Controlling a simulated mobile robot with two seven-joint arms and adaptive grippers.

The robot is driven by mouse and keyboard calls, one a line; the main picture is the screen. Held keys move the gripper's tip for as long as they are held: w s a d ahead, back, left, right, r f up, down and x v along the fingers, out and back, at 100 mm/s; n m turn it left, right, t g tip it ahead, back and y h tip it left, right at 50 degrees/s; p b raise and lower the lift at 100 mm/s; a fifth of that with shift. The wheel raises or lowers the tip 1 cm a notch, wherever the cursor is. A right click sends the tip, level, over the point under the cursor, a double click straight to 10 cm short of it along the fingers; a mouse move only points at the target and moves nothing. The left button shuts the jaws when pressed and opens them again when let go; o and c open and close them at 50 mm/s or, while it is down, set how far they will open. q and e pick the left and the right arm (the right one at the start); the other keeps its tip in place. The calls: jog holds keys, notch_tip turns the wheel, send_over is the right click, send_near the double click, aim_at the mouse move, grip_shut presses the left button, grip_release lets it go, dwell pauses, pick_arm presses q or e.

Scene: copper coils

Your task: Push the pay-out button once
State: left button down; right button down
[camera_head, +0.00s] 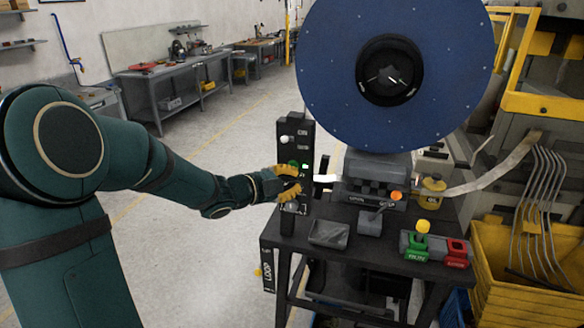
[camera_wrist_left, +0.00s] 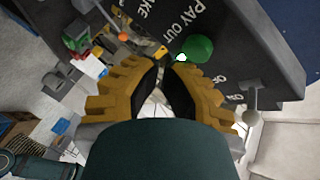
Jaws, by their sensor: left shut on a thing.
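The dark control post (camera_head: 299,132) stands upright at the left edge of the machine table. The green button (camera_wrist_left: 199,48) shows in the left wrist view beside the words PAY OUT, close to the fingertips and a little to their right. A small bright green light (camera_head: 305,166) glows on the post. My left gripper (camera_head: 294,184), with yellow ribbed fingers, is at the post's front. Its fingertips also show in the left wrist view (camera_wrist_left: 168,64), close together. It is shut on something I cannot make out. Whether it touches the button is unclear. My right gripper is out of view.
A big blue reel disc (camera_head: 340,65) rises above the table. A green and red button box (camera_head: 436,248) sits at the table's right, and a white-tipped lever (camera_wrist_left: 250,116) is on the post. A yellow crate (camera_head: 520,265) stands at right. Floor at left is open.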

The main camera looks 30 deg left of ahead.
pick_arm(q)
jog(key=shift+w, duration=0.1)
dwell(0.4)
jog(key=shift+w+a, duration=0.1)
jog(key=shift+w, duration=0.25)
jog(key=shift+w+a, duration=0.15)
jog(key=shift+w, duration=0.3)
dwell(0.8)
dwell(0.3)
jog(key=shift+s+d+b, duration=0.25)
jog(key=shift+s+b, duration=0.1)
jog(key=shift+s, duration=0.55)
jog(key=shift+s, duration=0.1)
jog(key=s, duration=0.2)
jog(key=s+d, duration=0.1)
jog(key=s, duration=0.1)
jog(key=shift+s+d+b, duration=0.1)
jog(key=shift+s+b, duration=0.25)
jog(key=shift+b, duration=0.05)
